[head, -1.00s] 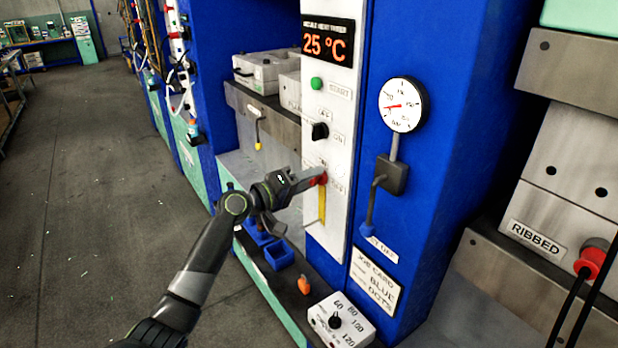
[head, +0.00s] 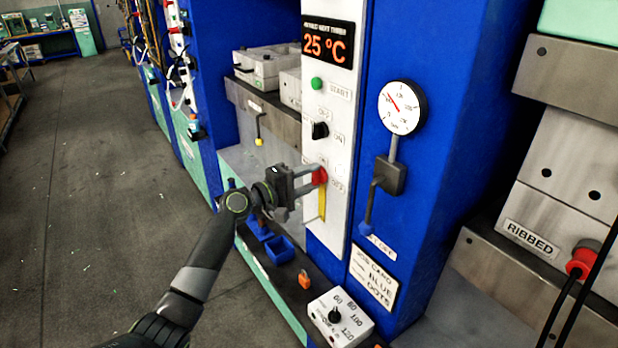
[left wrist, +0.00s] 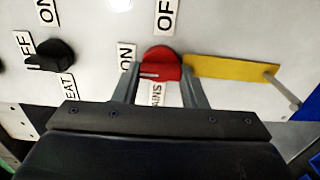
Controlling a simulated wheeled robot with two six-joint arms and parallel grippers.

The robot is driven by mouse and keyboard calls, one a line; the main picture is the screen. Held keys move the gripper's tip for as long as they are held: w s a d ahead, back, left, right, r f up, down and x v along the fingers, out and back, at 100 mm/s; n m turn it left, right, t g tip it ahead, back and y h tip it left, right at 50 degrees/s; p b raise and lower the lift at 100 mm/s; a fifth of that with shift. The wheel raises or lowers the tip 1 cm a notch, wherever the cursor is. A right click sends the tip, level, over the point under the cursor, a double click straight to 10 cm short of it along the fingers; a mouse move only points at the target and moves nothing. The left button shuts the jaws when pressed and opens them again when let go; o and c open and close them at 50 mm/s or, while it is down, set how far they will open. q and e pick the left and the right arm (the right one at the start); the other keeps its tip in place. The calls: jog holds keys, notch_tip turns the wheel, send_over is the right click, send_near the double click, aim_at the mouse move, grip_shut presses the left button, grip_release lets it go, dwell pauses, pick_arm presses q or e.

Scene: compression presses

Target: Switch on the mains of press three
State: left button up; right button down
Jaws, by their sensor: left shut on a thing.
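The red mains knob (head: 319,176) sits low on the white control panel (head: 326,150). In the left wrist view the red knob (left wrist: 160,62) has its white line pointing left, to the side of the ON label (left wrist: 127,57). The OFF label (left wrist: 165,16) is above it and the MAINS label (left wrist: 157,95) below. My left gripper (head: 312,180) is shut on this knob, one finger on each side, as the left wrist view also shows (left wrist: 160,78). No press number is readable. My right gripper is not in view.
A black heat knob (head: 320,130), a green start button (head: 316,83) and a 25 °C display (head: 328,40) are above on the panel. A yellow strip (head: 322,205) hangs below the red knob. A gauge (head: 402,107) and grey lever (head: 390,175) are to the right.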

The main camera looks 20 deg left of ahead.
pick_arm(q)
jog(key=o, duration=1)
jog(key=b+v, duration=0.6)
jog(key=v, duration=1.1)
jog(key=shift+s+a, duration=0.2)
jog(key=shift+f, duration=0.1)
